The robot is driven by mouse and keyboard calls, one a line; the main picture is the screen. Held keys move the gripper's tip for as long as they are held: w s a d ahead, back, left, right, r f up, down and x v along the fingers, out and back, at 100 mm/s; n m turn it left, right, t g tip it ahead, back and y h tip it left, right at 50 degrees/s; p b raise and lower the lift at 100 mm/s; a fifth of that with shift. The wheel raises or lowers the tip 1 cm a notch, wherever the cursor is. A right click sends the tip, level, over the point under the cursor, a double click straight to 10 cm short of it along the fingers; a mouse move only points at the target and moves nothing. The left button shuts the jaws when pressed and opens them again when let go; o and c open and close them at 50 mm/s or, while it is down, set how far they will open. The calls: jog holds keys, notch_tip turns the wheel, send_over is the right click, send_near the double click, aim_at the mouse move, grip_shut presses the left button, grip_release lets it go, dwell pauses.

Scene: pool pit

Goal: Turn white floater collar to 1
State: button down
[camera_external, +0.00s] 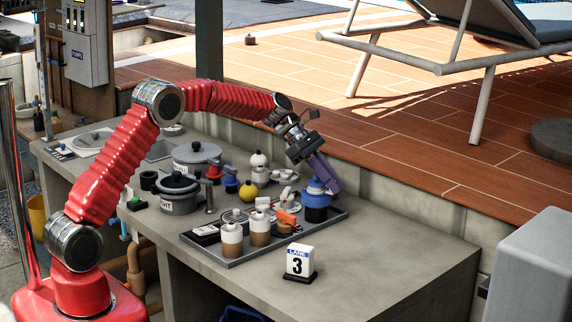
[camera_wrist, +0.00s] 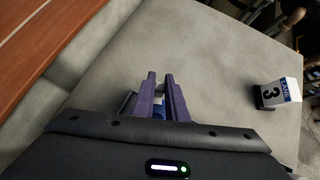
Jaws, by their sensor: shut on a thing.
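My gripper (camera_external: 330,182) is over the back right of the tray, at a blue-topped floater (camera_external: 316,199) with a dark lower body. In the wrist view my purple fingers (camera_wrist: 160,80) are close together, with a blue piece (camera_wrist: 158,107) between them, mostly hidden. A white-topped floater (camera_external: 259,161) stands further left behind the tray, apart from my gripper. Whether it is the white floater named in the task I cannot tell. No collar marking or number is readable on either one.
The grey tray (camera_external: 238,260) also holds two white-capped jars (camera_external: 232,240) and an orange piece (camera_external: 287,217). A yellow ball (camera_external: 248,191) and grey pots (camera_external: 179,195) stand to the left. A sign reading 3 (camera_external: 299,262) stands in front. The counter's right end (camera_external: 410,262) is clear.

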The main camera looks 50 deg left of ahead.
jog(key=shift+s+m+g, duration=0.15)
jog(key=shift+m+g, duration=0.15)
jog(key=shift+m, duration=0.1)
jog(key=shift+s+m+g, duration=0.45)
jog(key=shift+m+g, duration=0.4)
jog(key=shift+m, duration=0.3)
jog(key=shift+s+m+g, duration=0.5)
jog(key=shift+m+g, duration=0.4)
jog(key=shift+m, duration=0.2)
jog(key=shift+s+m+g, duration=0.45)
jog(key=shift+m+g, duration=0.4)
jog(key=shift+m, duration=0.3)
jog(key=shift+s, duration=0.1)
jog(key=c, duration=1.8)
grip_release()
jog(key=shift+o, duration=0.2)
